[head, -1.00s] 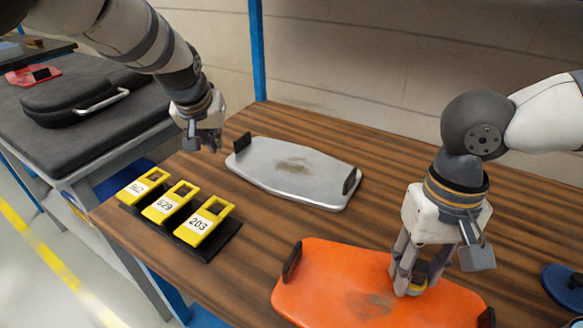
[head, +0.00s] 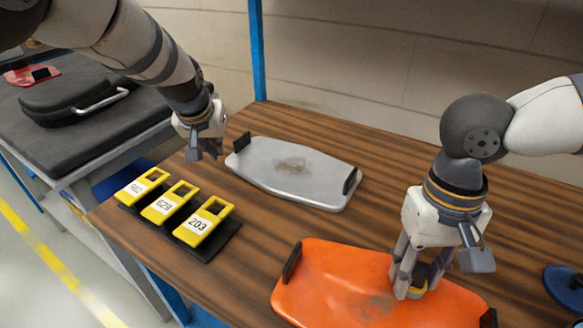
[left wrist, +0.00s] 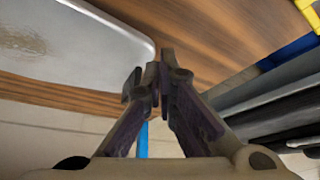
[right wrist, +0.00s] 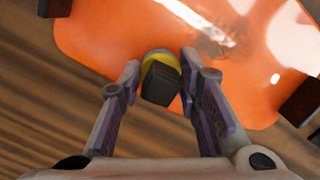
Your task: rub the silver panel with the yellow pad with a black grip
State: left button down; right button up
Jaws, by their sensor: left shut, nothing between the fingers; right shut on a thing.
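The silver panel (head: 320,185) lies flat on the wooden bench, with a brownish smear (head: 293,166) near its middle and a black block at each end. Its edge also shows in the left wrist view (left wrist: 90,45). My left gripper (head: 206,152) is shut and empty, just left of the panel and apart from its smear. The yellow pad with a black grip (right wrist: 161,82) is between the fingers of my right gripper (head: 412,284), which is shut on it. The pad is at the orange panel's far edge; I cannot tell whether it touches the surface.
The orange panel (head: 335,280), also smeared, lies at the front. A black rack (head: 222,243) with several yellow numbered tags stands on the left. A blue round thing (head: 566,285) is at right. A black case (head: 75,103) lies on another table. Bare bench separates the panels.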

aim_at(222, 169)
pick_arm(q)
jog(key=shift+f, duration=1.4)
pick_arm(e)
jog(key=shift+s+f, duration=0.15)
jog(key=shift+f, duration=0.4)
grip_shut()
